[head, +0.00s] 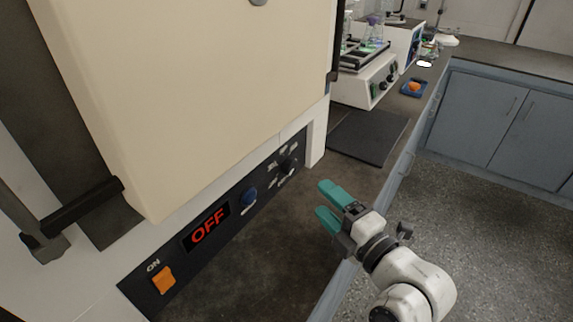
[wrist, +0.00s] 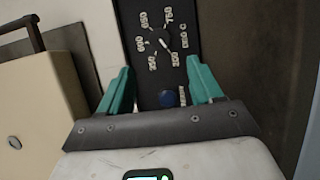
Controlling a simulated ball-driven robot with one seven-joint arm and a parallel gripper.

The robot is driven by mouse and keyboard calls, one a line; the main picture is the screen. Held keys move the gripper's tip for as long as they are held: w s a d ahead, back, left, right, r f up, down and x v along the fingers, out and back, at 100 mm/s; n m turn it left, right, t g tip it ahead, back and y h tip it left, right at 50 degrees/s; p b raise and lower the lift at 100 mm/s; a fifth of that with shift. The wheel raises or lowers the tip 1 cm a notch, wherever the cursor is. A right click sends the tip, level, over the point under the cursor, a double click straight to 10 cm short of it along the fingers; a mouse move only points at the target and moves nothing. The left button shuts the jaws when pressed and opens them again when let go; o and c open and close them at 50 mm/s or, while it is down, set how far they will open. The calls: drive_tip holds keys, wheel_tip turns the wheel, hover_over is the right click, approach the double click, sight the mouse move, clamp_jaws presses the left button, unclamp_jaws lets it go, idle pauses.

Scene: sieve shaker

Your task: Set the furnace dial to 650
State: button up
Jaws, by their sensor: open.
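The furnace dial (head: 287,165) is a small dark knob at the right end of the furnace's black control panel. In the wrist view the dial (wrist: 164,42) sits inside a ring of white temperature labels; 650 and 750 are at its top, others at its sides. A white mark shows on it, but I cannot tell surely which label it points to. My gripper (head: 324,199) has teal fingers and is open and empty, apart from the panel and in front of it. In the wrist view the dial lies beyond the gap between the fingers (wrist: 160,72).
The furnace display (head: 207,228) reads OFF. An orange ON switch (head: 163,280) and a blue button (head: 249,196) are also on the panel. The large cream furnace door (head: 190,90) overhangs the panel. A dark mat (head: 368,136) and a shaker (head: 368,82) are behind. The counter before the panel is bare.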

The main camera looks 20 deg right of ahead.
sight(292, 169)
drive_tip(key=x, duration=1)
drive_tip(key=shift+w+a+p, duration=0.2)
drive_tip(key=shift+w+p, duration=0.15)
drive_tip(key=shift+p, duration=0.05)
drive_tip(key=shift+c, duration=0.5)
drive_tip(key=c, duration=1)
drive_tip(key=shift+o, duration=0.2)
drive_tip(key=shift+r+m+p, duration=0.15)
drive_tip(key=shift+m+p, duration=0.15)
drive_tip(key=shift+p, duration=0.05)
